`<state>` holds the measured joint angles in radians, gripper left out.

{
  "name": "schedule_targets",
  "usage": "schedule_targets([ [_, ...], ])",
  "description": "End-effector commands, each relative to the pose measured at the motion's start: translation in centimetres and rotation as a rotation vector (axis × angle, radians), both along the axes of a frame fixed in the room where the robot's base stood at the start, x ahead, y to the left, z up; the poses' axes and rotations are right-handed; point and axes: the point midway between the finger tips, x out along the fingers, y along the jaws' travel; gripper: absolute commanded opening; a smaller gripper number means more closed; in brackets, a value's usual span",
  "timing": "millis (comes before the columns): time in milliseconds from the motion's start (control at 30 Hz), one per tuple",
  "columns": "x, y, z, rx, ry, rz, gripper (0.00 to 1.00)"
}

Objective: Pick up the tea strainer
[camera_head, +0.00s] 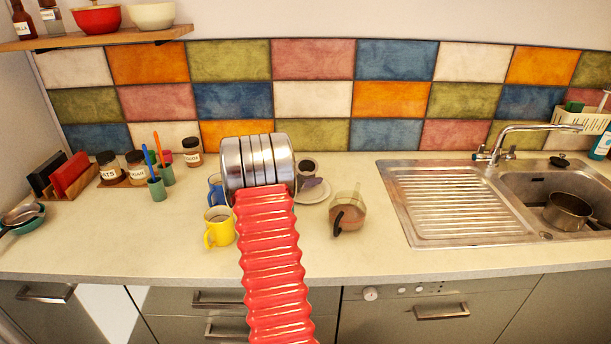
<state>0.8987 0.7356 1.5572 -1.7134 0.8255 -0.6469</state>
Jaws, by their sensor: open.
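I cannot make out a tea strainer for certain. A white saucer (317,198) lies just right of my arm's silver end, with a small dark grey shape (312,183) over it that I cannot identify. A small dark-mouthed round vessel (306,167) stands just behind. My gripper (258,162) is at the end of my red ribbed arm, over the middle-left of the counter. It is open, but its silver wrist hides the fingers and part of the counter behind.
A yellow mug (219,228) and a partly hidden blue mug (215,188) stand left of my arm. A glass jug (348,213) with a dark handle stands right. Green cups (157,189), jars (192,152) and a sink (520,195) flank them. The counter before the drainer is clear.

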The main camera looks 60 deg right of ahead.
Motion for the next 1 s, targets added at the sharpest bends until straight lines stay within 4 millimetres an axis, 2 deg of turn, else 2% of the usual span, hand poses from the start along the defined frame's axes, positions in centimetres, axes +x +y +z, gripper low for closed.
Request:
schedule_targets([
  [167, -0.02, -0.01, 0.00, 0.000, 0.000, 0.000, 0.67],
  [833, -0.06, -0.02, 0.03, -0.001, 0.001, -0.001, 0.20],
  [1000, -0.06, -0.03, 0.07, -0.001, 0.000, -0.002, 0.20],
])
